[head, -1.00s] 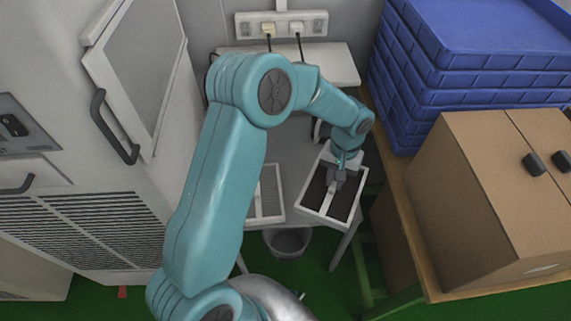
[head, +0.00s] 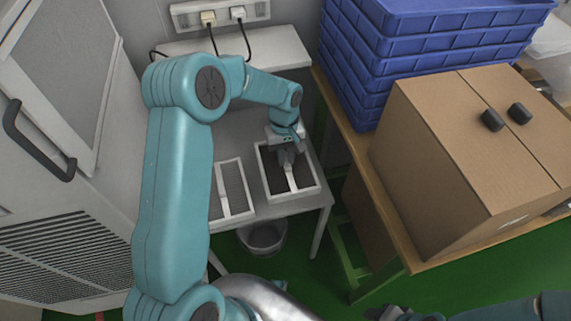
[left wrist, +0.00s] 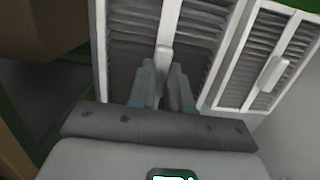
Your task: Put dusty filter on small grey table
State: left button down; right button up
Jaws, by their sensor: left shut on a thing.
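The dusty filter (head: 311,187), a white frame with dark panels and a white middle bar, is at the right side of the small grey table (head: 282,207). My left gripper (head: 287,158) is shut on its middle bar; the grip also shows in the left wrist view (left wrist: 164,80). The filter lies nearly flat on or just above the tabletop; I cannot tell whether it touches. A cleaner, lighter filter (head: 235,188) lies beside it on the left. My right gripper (head: 398,313) is partly in view at the bottom edge; its jaws are unclear.
Cardboard boxes (head: 440,150) and stacked blue crates (head: 425,45) stand on a wooden bench to the right. A grey bin (head: 262,238) is below the table. A white cabinet with a black handle (head: 40,140) stands at left.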

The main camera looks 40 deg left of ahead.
aim_at(286, 158)
pick_arm(q)
notch_tip(286, 158, down, 4)
jog(key=shift+f, duration=0.4)
jog(key=shift+r, duration=0.1)
jog(key=c, duration=1.5)
grip_release()
jog(key=shift+f+b, duration=0.2)
jog(key=shift+b, duration=0.1)
jog(key=o, duration=0.4)
jog(key=shift+w, duration=0.1)
jog(key=shift+o, duration=0.2)
